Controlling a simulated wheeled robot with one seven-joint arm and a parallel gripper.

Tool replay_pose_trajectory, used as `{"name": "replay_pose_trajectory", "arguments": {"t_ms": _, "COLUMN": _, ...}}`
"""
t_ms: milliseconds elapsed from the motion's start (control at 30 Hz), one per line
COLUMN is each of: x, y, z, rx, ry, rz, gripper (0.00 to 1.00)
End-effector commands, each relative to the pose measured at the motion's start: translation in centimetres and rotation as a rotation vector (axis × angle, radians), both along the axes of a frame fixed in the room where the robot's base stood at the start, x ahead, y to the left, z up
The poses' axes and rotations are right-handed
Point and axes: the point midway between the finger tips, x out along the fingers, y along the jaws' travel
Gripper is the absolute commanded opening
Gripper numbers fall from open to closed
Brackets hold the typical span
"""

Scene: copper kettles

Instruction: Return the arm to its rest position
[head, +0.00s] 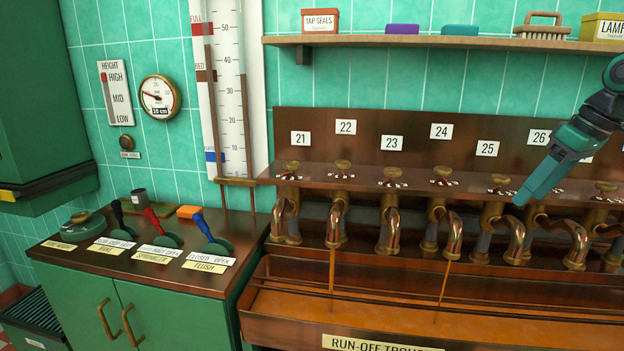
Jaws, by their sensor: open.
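My gripper (535,188) is in the right part of the head view, pointing down and to the left, in front of the tap panel near the label 26. Only one finger's outline shows clearly; nothing is seen held in it. My dark arm (597,108) comes in from the right edge. The tip appears just above the copper taps, near the tap under label 25 (487,148); whether it touches anything cannot be told.
A row of copper taps (392,228) runs above a run-off trough (440,312); thin streams fall from two taps. A shelf (400,41) with boxes hangs above. A green cabinet (160,310) with levers (206,232) stands at left. A tall gauge (232,90) is on the tiled wall.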

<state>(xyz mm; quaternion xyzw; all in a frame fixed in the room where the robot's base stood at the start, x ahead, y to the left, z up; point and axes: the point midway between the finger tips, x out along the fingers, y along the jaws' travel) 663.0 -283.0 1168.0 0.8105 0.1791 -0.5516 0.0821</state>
Motion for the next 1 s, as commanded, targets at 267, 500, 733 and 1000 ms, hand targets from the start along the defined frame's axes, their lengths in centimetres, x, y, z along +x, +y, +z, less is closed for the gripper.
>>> {"name": "replay_pose_trajectory", "arguments": {"t_ms": 267, "x": -2.5, "y": 4.0, "z": -3.0, "rx": 0.059, "ry": 0.068, "rz": -0.207, "gripper": 0.6}}
{"name": "replay_pose_trajectory", "arguments": {"t_ms": 500, "x": -9.5, "y": 8.6, "z": -9.4, "rx": 0.087, "ry": 0.21, "rz": -0.508, "gripper": 0.6}}
{"name": "replay_pose_trajectory", "arguments": {"t_ms": 733, "x": -18.8, "y": 10.9, "z": -16.0, "rx": 0.035, "ry": 0.348, "rz": -0.776, "gripper": 0.6}}
{"name": "replay_pose_trajectory", "arguments": {"t_ms": 1000, "x": -24.5, "y": 11.1, "z": -19.3, "rx": -0.024, "ry": 0.414, "rz": -0.915, "gripper": 0.6}}
